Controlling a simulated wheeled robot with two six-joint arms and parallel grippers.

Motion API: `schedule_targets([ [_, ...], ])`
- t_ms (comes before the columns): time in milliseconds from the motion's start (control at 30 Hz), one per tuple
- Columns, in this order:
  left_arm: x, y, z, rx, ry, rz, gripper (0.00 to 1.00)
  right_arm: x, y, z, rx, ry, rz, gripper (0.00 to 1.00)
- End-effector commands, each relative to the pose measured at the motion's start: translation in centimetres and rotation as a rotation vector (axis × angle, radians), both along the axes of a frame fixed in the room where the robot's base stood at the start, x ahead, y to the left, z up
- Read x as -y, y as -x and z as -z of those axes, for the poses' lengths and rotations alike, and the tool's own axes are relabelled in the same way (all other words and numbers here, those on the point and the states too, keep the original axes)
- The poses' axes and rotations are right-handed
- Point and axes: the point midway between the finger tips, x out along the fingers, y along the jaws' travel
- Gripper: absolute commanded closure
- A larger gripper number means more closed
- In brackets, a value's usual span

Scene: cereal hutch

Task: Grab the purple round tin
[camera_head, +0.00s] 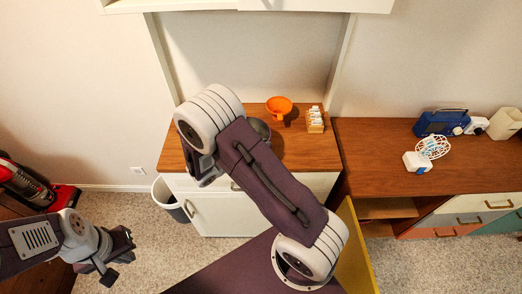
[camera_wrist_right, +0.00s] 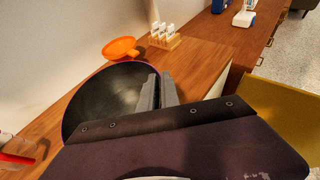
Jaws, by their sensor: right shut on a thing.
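The purple round tin (camera_wrist_right: 100,100) shows in the right wrist view as a large dark disc with a thin purple rim, left of and behind my fingers. In the head view the tin (camera_head: 261,129) is a dark round shape on the wooden hutch top, mostly hidden by my right arm. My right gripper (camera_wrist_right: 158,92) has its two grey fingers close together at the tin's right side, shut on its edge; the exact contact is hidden. In the head view my right arm hides these fingers. My left gripper (camera_head: 119,262) is open and empty at lower left, above the floor.
A blue radio (camera_head: 440,122) sits on the right cabinet. A bin (camera_head: 168,199) stands left of the hutch.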

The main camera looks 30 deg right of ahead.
Motion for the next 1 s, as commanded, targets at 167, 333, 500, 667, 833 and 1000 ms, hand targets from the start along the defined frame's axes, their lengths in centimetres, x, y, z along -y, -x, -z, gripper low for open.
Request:
schedule_targets([
  [167,0.0,0.0,0.6,0.000,0.000,0.000,1.00,2.6,3.0,-2.5,0.003,0.000,0.002,1.00],
  [333,0.0,0.0,1.0,0.000,0.000,0.000,1.00,5.2,6.3,-5.0,0.006,0.000,0.005,1.00],
  [500,0.0,0.0,4.1,0.000,0.000,0.000,1.00,6.5,7.4,-5.4,0.014,0.002,0.003,1.00],
  [667,0.0,0.0,6.4,-0.001,0.000,0.000,1.00,7.0,8.1,-6.1,0.011,0.002,0.003,1.00],
  [833,0.0,0.0,7.7,0.000,0.000,0.000,1.00,7.4,8.8,-6.8,0.007,0.002,0.001,1.00],
  [1000,0.0,0.0,7.8,0.000,0.000,0.000,1.00,7.5,9.0,-7.2,0.003,0.002,0.001,1.00],
])
